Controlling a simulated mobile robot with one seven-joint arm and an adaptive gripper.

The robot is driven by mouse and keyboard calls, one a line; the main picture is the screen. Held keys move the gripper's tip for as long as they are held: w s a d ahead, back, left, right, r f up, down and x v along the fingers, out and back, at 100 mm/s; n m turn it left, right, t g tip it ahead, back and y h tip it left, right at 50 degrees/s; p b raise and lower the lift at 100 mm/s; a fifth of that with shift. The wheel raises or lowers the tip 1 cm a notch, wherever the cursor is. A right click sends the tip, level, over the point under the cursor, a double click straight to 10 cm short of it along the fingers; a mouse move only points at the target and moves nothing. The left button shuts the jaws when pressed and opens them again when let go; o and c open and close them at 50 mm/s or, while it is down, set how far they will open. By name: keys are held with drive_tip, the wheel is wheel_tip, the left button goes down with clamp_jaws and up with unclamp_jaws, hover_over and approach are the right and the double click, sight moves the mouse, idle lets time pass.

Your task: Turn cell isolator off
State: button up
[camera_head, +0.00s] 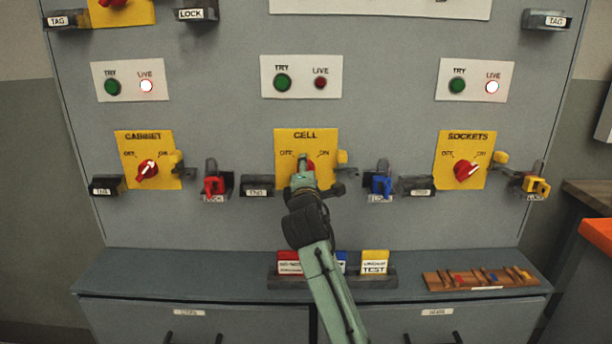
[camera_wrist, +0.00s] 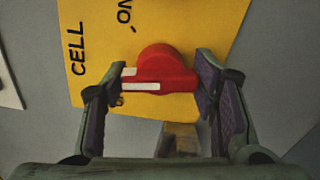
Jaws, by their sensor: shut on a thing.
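The cell isolator is a yellow plate (camera_head: 325,138) marked CELL, at the middle of the grey panel. Its red knob (camera_head: 311,168) is mostly hidden behind my gripper (camera_head: 303,165) in the head view. In the wrist view my gripper (camera_wrist: 162,82) is shut on the red knob (camera_wrist: 168,65), one finger on each side. The knob's white marks face the CELL lettering, between the OFF and ON sides. The cell LIVE lamp (camera_head: 320,83) is dark red.
The cabinet isolator (camera_head: 147,169) and sockets isolator (camera_head: 467,170) flank it; both their LIVE lamps glow white. Red (camera_head: 214,185), blue (camera_head: 381,185) and yellow (camera_head: 536,186) locks hang on the panel. A ledge below carries a card holder (camera_head: 375,283) and wooden rack (camera_head: 478,279).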

drive_tip(key=n, duration=0.6)
drive_tip(key=shift+n+b, duration=0.3)
drive_tip(key=shift+b, duration=0.05)
idle(0.5)
drive_tip(key=o, duration=1.2)
drive_tip(key=shift+c, duration=0.2)
drive_tip(key=s, duration=1.2)
